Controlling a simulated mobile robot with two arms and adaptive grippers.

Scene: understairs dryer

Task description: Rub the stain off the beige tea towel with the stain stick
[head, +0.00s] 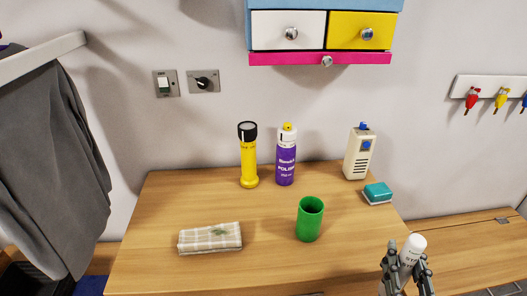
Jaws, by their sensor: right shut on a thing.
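The beige checked tea towel (195,243) lies folded on the left front part of the wooden table. A greenish stain (219,233) shows on its top. My right gripper (405,265) is at the bottom right, by the table's right front corner, shut on a white stick-shaped container (413,246) with dark lettering, which looks like the stain stick. The container is held slightly tilted, and its lower part is hidden by the fingers. The gripper is well to the right of the towel. My left gripper is not in view.
A green cup (309,220) stands between towel and gripper. A yellow torch (248,160), a purple polish can (286,160), a beige walkie-talkie-like device (358,155) and a teal sponge (378,193) stand behind. Coloured drawers (325,58) hang above. Clear tabletop lies around the towel.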

